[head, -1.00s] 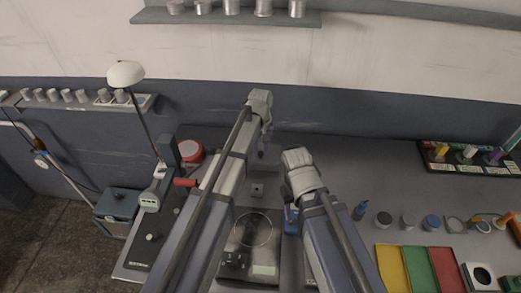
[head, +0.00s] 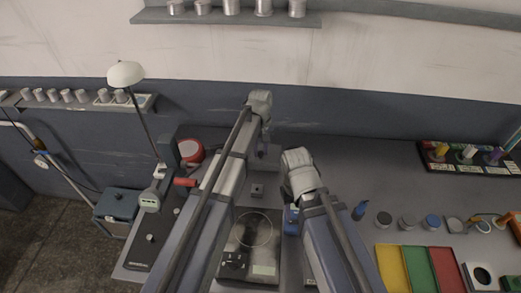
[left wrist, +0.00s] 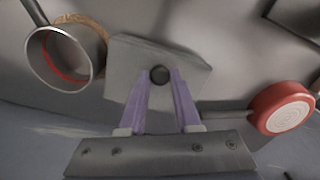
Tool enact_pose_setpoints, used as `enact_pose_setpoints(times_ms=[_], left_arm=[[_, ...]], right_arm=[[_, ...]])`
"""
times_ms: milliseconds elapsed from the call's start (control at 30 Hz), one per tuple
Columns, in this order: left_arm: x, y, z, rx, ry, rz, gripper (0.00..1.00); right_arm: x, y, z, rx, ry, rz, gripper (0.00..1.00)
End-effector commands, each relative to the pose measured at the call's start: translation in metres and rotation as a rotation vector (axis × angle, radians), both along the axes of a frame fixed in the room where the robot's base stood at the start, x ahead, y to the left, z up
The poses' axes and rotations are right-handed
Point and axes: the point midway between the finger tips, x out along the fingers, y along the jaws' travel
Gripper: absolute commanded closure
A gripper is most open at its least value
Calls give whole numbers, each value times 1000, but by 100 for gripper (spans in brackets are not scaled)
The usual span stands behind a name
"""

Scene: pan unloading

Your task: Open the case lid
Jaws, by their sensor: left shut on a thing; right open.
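My left gripper (left wrist: 159,95) has purple fingers, shut on a dark round knob (left wrist: 159,74) on a pale grey plate (left wrist: 130,58), which looks like a lid, in the left wrist view. Whether the plate is raised or seated I cannot tell. In the head view my left gripper (head: 262,150) is beyond the middle of the bench, with its grip mostly hidden. My right gripper is at the end of the right arm, right of centre in the head view; its fingertips are hard to make out. The case body is not clear.
Yellow, green and red trays (head: 418,270) and small pots stand right. A lamp (head: 125,74) stands left.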

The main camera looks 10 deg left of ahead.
Motion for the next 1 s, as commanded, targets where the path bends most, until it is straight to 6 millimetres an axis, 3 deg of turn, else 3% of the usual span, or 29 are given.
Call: enact_pose_setpoints(times_ms=[400, 867, 900, 1000], left_arm=[[30, -1, 20, -1, 305, 0, 100], [29, 0, 25, -1, 372, -1, 100], [29, 0, 25, 0, 372, -1, 65], [29, 0, 25, 0, 372, -1, 54]], right_arm=[[0, 0, 10, 0, 0, 0, 50], [0, 0, 9, 0, 0, 0, 50], [0, 0, 9, 0, 0, 0, 50], [0, 0, 10, 0, 0, 0, 50]])
